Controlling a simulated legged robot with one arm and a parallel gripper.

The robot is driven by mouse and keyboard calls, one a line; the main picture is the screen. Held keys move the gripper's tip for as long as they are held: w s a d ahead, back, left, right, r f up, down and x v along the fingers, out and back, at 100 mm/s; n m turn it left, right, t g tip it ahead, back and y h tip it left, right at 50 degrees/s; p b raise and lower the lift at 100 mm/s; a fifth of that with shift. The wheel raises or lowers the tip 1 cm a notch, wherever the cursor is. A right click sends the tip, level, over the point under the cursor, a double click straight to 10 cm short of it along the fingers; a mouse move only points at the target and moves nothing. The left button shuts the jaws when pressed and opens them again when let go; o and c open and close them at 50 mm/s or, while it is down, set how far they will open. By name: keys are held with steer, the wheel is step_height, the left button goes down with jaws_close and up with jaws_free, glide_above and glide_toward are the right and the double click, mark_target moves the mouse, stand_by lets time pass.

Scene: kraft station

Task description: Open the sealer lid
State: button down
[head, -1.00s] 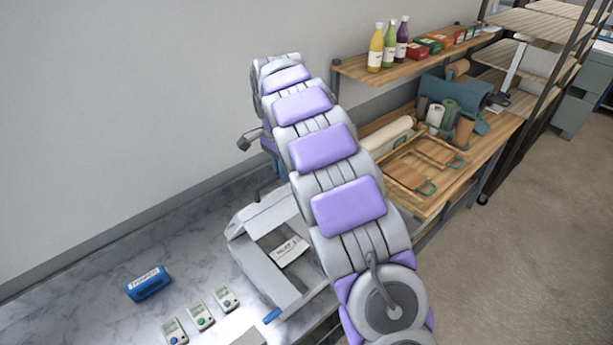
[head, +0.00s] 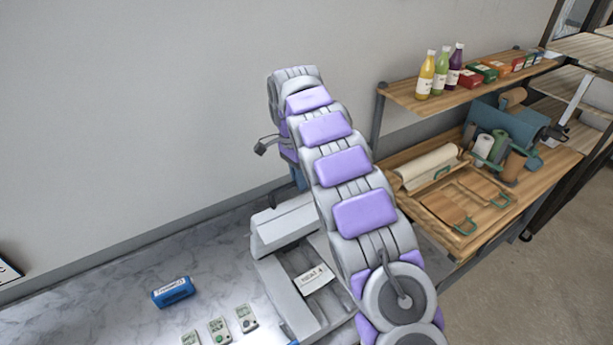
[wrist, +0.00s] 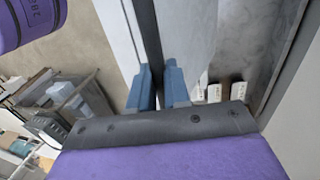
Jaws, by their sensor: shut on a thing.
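The sealer (head: 285,226) is a pale grey frame on the marble table, with a white card (head: 314,279) in its middle. My arm covers its right side, so how far the lid is open cannot be told from the head view. In the wrist view, my gripper (wrist: 160,88) has two blue fingers closed on a long narrow edge, light with a dark strip, which looks like the sealer lid (wrist: 149,40). In the head view the fingers are mostly hidden behind my arm.
A wooden bench (head: 405,200) with rolls and trays stands right, below a shelf (head: 400,97) with bottles. A wall rises behind.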

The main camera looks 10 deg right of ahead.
steer(key=shift+w+a+r, duration=0.4)
steer(key=shift+r, duration=0.05)
steer(key=c, duration=1.5)
jaws_free()
steer(key=shift+t, duration=0.3)
steer(key=shift+o, duration=1.4)
steer(key=shift+w+a+f, duration=0.3)
steer(key=shift+w, duration=0.2)
steer(key=shift+o, duration=0.6)
steer(key=shift+s+a, duration=0.1)
steer(key=shift+a, duration=0.05)
steer(key=shift+s+d+f, duration=0.1)
steer(key=shift+d, duration=0.2)
